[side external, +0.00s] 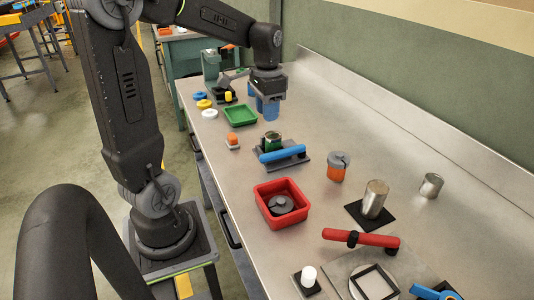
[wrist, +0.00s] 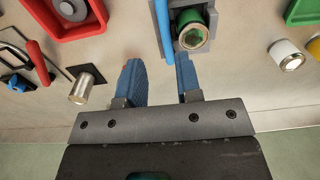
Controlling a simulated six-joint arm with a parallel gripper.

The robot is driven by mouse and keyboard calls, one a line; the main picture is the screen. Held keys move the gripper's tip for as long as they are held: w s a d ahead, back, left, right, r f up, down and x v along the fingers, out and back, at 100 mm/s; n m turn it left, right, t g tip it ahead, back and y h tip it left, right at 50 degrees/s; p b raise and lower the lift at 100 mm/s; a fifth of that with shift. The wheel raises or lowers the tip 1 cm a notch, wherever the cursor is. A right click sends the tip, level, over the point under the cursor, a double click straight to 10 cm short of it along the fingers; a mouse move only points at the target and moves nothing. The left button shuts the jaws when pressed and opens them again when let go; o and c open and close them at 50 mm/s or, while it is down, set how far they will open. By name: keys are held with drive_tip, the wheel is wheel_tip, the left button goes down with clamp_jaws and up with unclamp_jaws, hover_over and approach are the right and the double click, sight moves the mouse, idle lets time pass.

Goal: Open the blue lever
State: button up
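The blue lever (side external: 283,153) is a bar lying along the near side of a grey fixture (side external: 290,165) on the bench. A green cylinder (side external: 272,140) stands on the fixture behind it. In the wrist view, the lever (wrist: 163,28) runs beside the green cylinder (wrist: 193,32), just beyond the tip of the right finger. My gripper (side external: 267,108) is above the bench, behind the fixture, with its blue fingers pointing down. In the wrist view, my gripper (wrist: 158,72) has its fingers apart with nothing between them. It looks clear of the lever.
A red tray (side external: 262,206) is in front.

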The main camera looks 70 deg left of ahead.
sight(267, 154)
drive_tip(key=f, duration=1.4)
drive_tip(key=shift+a, duration=0.2)
drive_tip(key=shift+c, duration=0.5)
clamp_jaws()
